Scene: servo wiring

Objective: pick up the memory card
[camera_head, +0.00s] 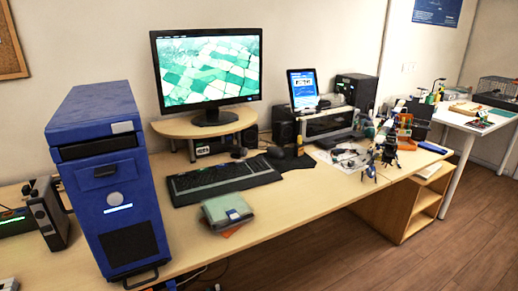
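I cannot make out a memory card with certainty. A small blue-and-white patch (233,215) shows on top of a grey-green folded item (222,207) on the desk, in front of the keyboard; it is too small to tell whether it is a card or part of that item. An orange-red edge shows under the item. Neither of my grippers can be made out in the head view.
A blue computer tower (113,185) stands at the left of the wooden desk (290,210). A keyboard (222,181), a monitor (208,68) on a riser (240,122), and a tablet (302,89) are behind. Small parts clutter the right. The front middle is clear.

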